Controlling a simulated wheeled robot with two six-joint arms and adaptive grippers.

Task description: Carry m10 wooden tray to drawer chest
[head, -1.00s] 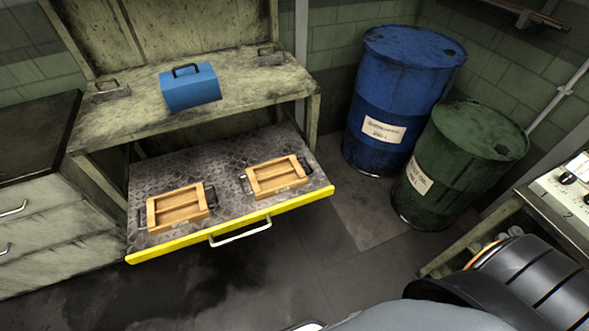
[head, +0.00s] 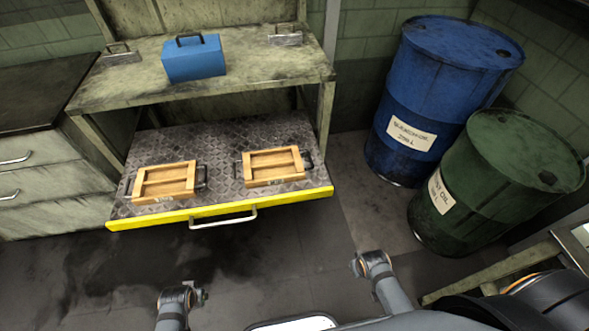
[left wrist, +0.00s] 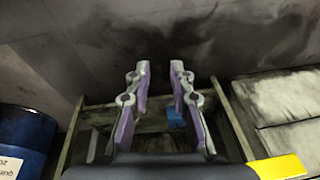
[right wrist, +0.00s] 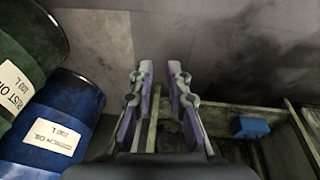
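Two wooden trays with dark end handles rest on the pulled-out metal-plate drawer (head: 222,180) with a yellow front edge. The left tray (head: 165,183) and the right tray (head: 272,166) lie side by side with a gap between them. Tray labels are too small to read. The pale drawer chest (head: 50,185) stands at the left with its drawers shut. My left gripper (left wrist: 158,68) is open and empty, and my right gripper (right wrist: 160,68) is open and empty. In the head view both arms are low in front of the drawer, well apart from the trays.
A blue toolbox (head: 191,58) sits on the bench top (head: 250,68) above the drawer. A blue drum (head: 440,95) and a green drum (head: 495,185) stand at the right. The dark floor (head: 270,255) before the drawer is clear. A machine edge shows at the lower right.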

